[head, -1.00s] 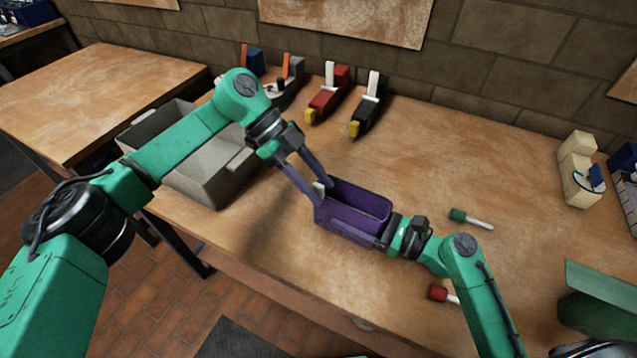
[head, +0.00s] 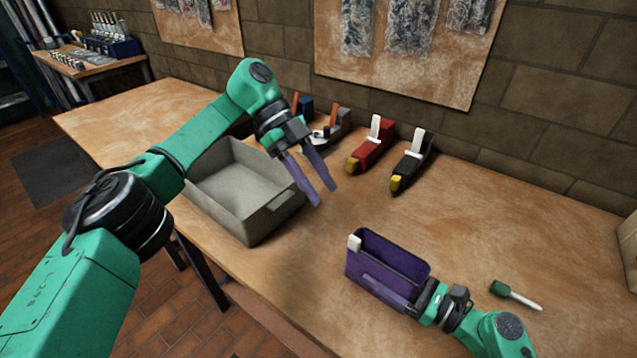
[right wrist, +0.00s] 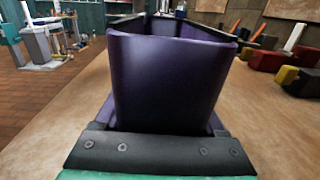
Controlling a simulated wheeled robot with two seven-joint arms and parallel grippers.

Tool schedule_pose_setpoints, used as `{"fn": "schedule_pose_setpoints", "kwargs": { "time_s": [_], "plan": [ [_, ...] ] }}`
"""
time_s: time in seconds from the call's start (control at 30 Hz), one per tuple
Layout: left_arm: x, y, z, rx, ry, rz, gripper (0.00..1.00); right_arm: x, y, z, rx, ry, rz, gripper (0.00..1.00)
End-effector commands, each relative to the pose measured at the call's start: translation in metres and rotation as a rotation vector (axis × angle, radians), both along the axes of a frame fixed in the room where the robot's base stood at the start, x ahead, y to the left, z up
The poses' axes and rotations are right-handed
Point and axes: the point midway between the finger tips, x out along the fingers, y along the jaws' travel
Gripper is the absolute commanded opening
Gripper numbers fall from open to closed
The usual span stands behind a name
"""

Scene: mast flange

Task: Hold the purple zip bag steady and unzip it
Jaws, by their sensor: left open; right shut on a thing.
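The purple zip bag (head: 408,264) stands upright on the table, its top gaping and its inside dark. A white zip tab (head: 354,242) sits at its left end. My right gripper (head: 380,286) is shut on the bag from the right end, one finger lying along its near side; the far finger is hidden. The bag also fills the middle of the right wrist view (right wrist: 165,85). My left gripper (head: 325,196) is open and empty, above the table to the upper left of the bag, apart from the tab.
A grey open bin (head: 237,222) stands left of the bag, below my left arm. Red (head: 371,146) and black (head: 412,162) tools stand along the back. A green-handled tool (head: 515,295) lies to the right of the bag. The table between bag and back tools is clear.

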Motion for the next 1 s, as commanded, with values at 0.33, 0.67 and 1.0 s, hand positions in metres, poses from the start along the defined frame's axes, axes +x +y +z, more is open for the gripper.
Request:
{"fn": "schedule_pose_setpoints", "kwargs": {
  "time_s": [0.33,0.67,1.0],
  "plan": [
    [0.000,0.000,-0.001,0.000,0.001,0.001,0.45,0.000,0.000,-0.001,-0.002,0.003,0.000,1.00],
    [0.000,0.000,-0.001,0.000,0.001,0.001,0.45,-0.015,-0.020,-0.002,-0.003,0.006,-0.001,1.00],
    [0.000,0.000,-0.001,0.000,0.001,0.001,0.45,-0.064,-0.089,-0.002,-0.002,0.005,-0.001,1.00]
  ]
}}
